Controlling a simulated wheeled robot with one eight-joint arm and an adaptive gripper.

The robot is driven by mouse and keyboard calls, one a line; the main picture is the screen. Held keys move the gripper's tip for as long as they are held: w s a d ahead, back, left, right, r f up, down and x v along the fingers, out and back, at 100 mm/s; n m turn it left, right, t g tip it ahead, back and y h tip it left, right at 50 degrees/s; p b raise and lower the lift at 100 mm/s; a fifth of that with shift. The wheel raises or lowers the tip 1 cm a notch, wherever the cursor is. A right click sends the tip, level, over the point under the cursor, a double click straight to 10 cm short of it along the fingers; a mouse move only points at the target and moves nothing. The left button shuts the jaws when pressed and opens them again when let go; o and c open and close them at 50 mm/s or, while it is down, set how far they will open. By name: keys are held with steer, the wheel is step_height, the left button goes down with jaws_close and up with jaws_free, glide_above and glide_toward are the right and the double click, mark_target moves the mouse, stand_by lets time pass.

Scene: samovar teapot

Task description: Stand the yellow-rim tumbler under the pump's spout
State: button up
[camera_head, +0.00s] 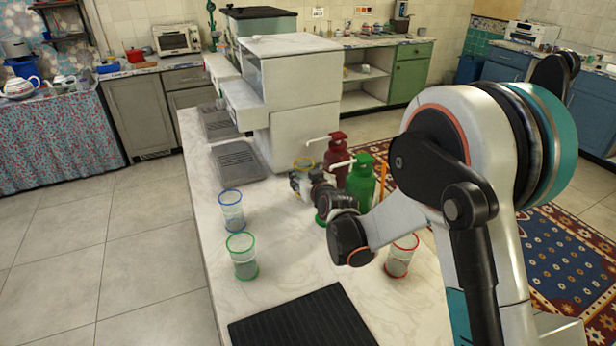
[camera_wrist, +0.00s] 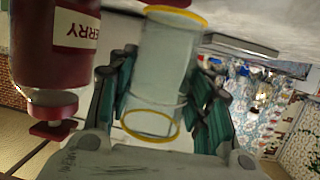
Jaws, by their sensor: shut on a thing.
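The yellow-rim tumbler (camera_wrist: 165,65) is clear, with a yellow ring at each end. It stands between the teal-padded fingers of my gripper (camera_wrist: 160,95), which is shut on it. In the head view my gripper (camera_head: 300,182) is partly hidden by my arm, and the tumbler's yellow rim (camera_head: 304,162) shows just behind it. A dark red pump bottle (camera_head: 338,153) with a pale spout (camera_head: 318,139) pointing left stands close to the tumbler. The red bottle (camera_wrist: 52,50) is beside the tumbler in the wrist view. I cannot tell whether the tumbler is directly under the spout or touching the counter.
A green pump bottle (camera_head: 361,182) stands in front of the red one. A blue-rim tumbler (camera_head: 232,212), a green-rim tumbler (camera_head: 242,258) and a red-rim tumbler (camera_head: 400,257) stand on the marble counter (camera_head: 205,270). A black ribbed mat (camera_head: 300,322) lies in front. A white machine (camera_head: 295,100) stands behind.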

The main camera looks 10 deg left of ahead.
steer(key=w, duration=0.2)
steer(key=w+b, duration=0.1)
steer(key=shift+w+d+f, duration=0.2)
steer(key=shift+w+f, duration=0.2)
steer(key=shift+s+f+b, duration=0.1)
steer(key=shift+f+b, duration=0.25)
steer(key=shift+b, duration=0.05)
steer(key=shift+f, duration=0.1)
steer(key=o, duration=0.8)
steer(key=shift+s, duration=0.1)
steer(key=p+v, duration=0.4)
steer(key=v, duration=0.8)
